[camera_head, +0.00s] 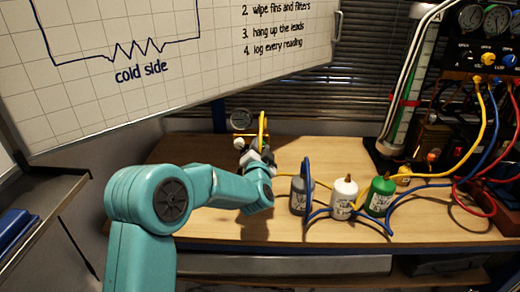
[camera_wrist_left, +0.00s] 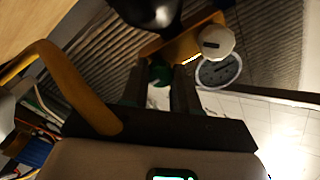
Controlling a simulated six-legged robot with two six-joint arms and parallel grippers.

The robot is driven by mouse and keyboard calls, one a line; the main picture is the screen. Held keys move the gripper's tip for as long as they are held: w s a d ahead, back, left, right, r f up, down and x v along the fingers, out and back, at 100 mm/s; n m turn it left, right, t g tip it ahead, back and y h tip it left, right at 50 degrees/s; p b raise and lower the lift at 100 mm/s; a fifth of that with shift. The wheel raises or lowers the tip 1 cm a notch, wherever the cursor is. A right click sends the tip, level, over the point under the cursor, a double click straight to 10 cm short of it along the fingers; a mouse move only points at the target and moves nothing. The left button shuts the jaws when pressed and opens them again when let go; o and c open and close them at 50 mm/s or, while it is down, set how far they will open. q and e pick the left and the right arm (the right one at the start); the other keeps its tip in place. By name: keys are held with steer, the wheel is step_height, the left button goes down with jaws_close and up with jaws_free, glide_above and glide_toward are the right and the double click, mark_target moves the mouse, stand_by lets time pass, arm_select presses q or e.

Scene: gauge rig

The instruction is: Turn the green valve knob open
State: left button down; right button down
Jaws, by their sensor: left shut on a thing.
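The green valve knob (camera_wrist_left: 159,75) shows between the two dark fingers of my left gripper (camera_wrist_left: 161,80) in the left wrist view. The fingers are shut on it. Most of the knob is hidden by the fingers, so how far it is turned cannot be told. In the head view my left gripper (camera_head: 257,156) reaches the small rig at the back of the bench and hides the knob. A white knob (camera_wrist_left: 217,42) and a round gauge (camera_wrist_left: 218,72) sit right beside the grip. My right gripper is not in view.
A yellow hose (camera_head: 263,128) arches close by the gripper. Grey (camera_head: 299,196), white (camera_head: 343,199) and green (camera_head: 380,196) bottles stand to the right among hoses. A gauge manifold (camera_head: 487,58) stands at far right. The whiteboard (camera_head: 180,60) overhangs the left. The bench's front left is clear.

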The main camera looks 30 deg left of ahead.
arm_select(q)
steer(key=n+b, duration=1.3)
steer(key=n, duration=0.4)
steer(key=shift+n+b, duration=0.3)
steer(key=shift+n, duration=0.2)
steer(key=c, duration=0.8)
jaws_free()
steer(key=shift+c, duration=0.2)
steer(key=v, duration=1.6)
steer(key=shift+s+d+f, duration=0.1)
steer(key=shift+s+d, duration=0.1)
steer(key=shift+s, duration=0.05)
